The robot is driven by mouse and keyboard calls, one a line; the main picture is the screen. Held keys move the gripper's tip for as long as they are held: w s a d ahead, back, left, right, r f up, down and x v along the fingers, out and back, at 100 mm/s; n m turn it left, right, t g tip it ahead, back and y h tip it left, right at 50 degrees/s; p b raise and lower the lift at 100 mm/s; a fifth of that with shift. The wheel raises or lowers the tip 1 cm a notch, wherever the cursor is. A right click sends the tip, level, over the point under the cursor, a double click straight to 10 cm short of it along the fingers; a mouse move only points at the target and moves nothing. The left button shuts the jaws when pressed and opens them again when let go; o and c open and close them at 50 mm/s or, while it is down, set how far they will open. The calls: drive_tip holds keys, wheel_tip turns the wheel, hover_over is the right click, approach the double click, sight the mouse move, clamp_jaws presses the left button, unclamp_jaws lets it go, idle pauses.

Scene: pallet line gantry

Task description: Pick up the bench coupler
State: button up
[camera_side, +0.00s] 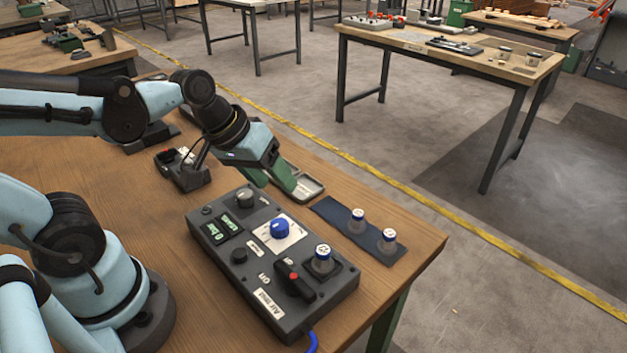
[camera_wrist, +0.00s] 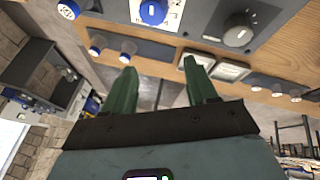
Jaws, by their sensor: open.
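No part is labelled as the bench coupler, so I cannot tell for sure which it is. Two small couplers with white caps and blue bands stand upright on a dark mat (camera_side: 330,212), the left one (camera_side: 357,221) and the right one (camera_side: 388,241). A similar larger capped part (camera_side: 323,258) sits on the grey control box (camera_side: 222,262). My gripper (camera_side: 282,184) is open and empty, its green fingers above the bench behind the box, left of the mat. In the wrist view my gripper (camera_wrist: 160,67) shows nothing between its fingers; two capped parts (camera_wrist: 97,46) (camera_wrist: 127,50) stand beyond them.
A small dark device (camera_side: 190,177) stands behind the box. The box carries a blue knob (camera_side: 280,229) and a black lever switch (camera_side: 294,281). The bench's right edge is close to the mat. Other benches stand farther back.

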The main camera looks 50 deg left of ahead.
sight(321, 247)
drive_tip(key=d+n+h, duration=0.1)
drive_tip(key=f+n+g+h, duration=0.1)
drive_tip(key=n, duration=0.1)
drive_tip(key=w+d+f+n+g+h, duration=0.1)
drive_tip(key=n, duration=0.1)
drive_tip(key=shift+d, duration=0.35)
drive_tip(key=n+h, duration=0.1)
drive_tip(key=d+n+g+h, duration=0.1)
drive_tip(key=shift+w+d+f+n+h, duration=0.1)
drive_tip(key=shift+w+f+n+h, duration=0.1)
drive_tip(key=shift+n+h, duration=0.15)
drive_tip(key=shift+d+f+n+g+h, duration=0.1)
drive_tip(key=shift+d+n+g+h, duration=0.1)
drive_tip(key=shift+n+g+h, duration=0.3)
drive_tip(key=shift+d+f+n+g+h, duration=0.1)
drive_tip(key=shift+d+n+g+h, duration=0.1)
drive_tip(key=shift+n+h, duration=0.45)
drive_tip(key=shift+n+g+h, duration=0.3)
drive_tip(key=shift+n+h, duration=0.2)
drive_tip(key=shift+n, duration=0.1)
drive_tip(key=shift+s+n+h, duration=0.15)
drive_tip(key=shift+n+h, duration=0.25)
drive_tip(key=shift+h, duration=0.1)
drive_tip(key=shift+s+a+f+n+g+h, duration=0.15)
drive_tip(key=shift+s+n+g+h, duration=0.3)
drive_tip(key=shift+g+h, duration=0.3)
drive_tip(key=shift+x, duration=3.75)
drive_tip(key=shift+w, duration=0.1)
clamp_jaws()
